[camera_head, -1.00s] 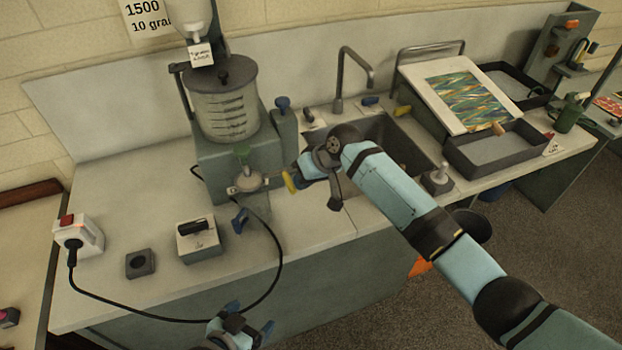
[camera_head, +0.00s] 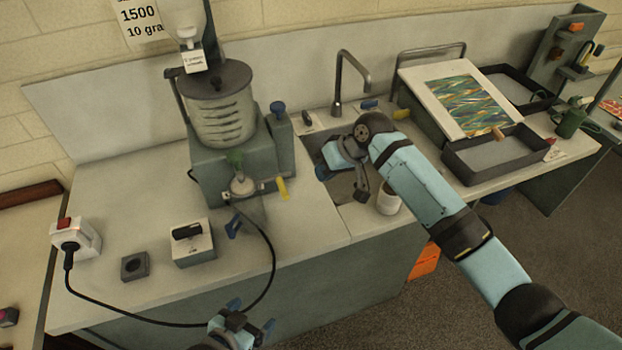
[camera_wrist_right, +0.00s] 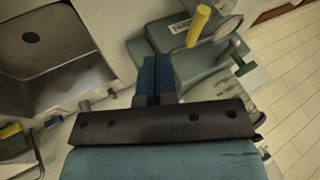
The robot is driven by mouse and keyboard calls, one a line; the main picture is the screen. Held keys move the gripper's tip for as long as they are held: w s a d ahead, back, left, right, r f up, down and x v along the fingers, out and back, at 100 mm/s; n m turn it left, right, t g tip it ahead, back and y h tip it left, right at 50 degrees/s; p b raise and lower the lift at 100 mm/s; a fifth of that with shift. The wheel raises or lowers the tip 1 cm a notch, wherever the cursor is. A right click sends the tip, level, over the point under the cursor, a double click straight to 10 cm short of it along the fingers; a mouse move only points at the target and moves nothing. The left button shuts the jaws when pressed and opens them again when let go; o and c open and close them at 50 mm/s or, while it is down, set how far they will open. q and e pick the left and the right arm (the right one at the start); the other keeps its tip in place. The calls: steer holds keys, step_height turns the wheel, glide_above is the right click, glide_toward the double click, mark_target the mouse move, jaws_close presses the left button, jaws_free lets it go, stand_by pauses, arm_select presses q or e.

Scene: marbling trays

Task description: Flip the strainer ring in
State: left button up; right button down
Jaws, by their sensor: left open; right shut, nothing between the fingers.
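In the right wrist view the ring (camera_wrist_right: 229,28) and yellow handle (camera_wrist_right: 198,24) are at the upper right. Whether the ring is fully swung in, I cannot tell. My right gripper (camera_head: 321,172) is shut and empty, right of the handle and apart from it; its blue fingers (camera_wrist_right: 155,62) lie together. My left gripper (camera_head: 250,315) is open and empty at the bottom, before the counter.
The machine's clear tank (camera_head: 222,118) stands above the spout. A switch box (camera_head: 193,246) and dark block (camera_head: 135,266) sit left. The sink (camera_wrist_right: 45,45) and a white cup (camera_head: 388,202) are right, near my right arm.

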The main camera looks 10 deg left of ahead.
arm_select(q)
steer(key=shift+s+a+f+b, duration=0.15)
steer(key=shift+s+f+b, duration=0.15)
steer(key=shift+f, duration=0.2)
arm_select(e)
steer(key=v, duration=0.5)
steer(key=shift+s+a+r, duration=0.2)
steer(key=shift+s+r, duration=0.15)
steer(key=shift+r, duration=0.05)
steer(key=shift+f, duration=0.1)
steer(key=s+d+f+m+t, duration=0.25)
steer(key=s+d+f, duration=0.25)
steer(key=f, duration=0.5)
steer(key=s+d+f+m+t, duration=0.2)
steer(key=s+d+f+t, duration=0.3)
steer(key=f, duration=0.4)
steer(key=s+d+f+t+h, duration=0.1)
steer(key=s+d+f, duration=0.2)
steer(key=s+d, duration=0.5)
steer(key=s+d+f+m+t+h, duration=0.1)
steer(key=s+d+f+t+h, duration=0.1)
steer(key=s+d, duration=0.6)
steer(key=s, duration=0.3)
steer(key=shift+d+f+h, duration=0.3)
steer(key=shift+d+f, duration=0.05)
steer(key=shift+d, duration=0.05)
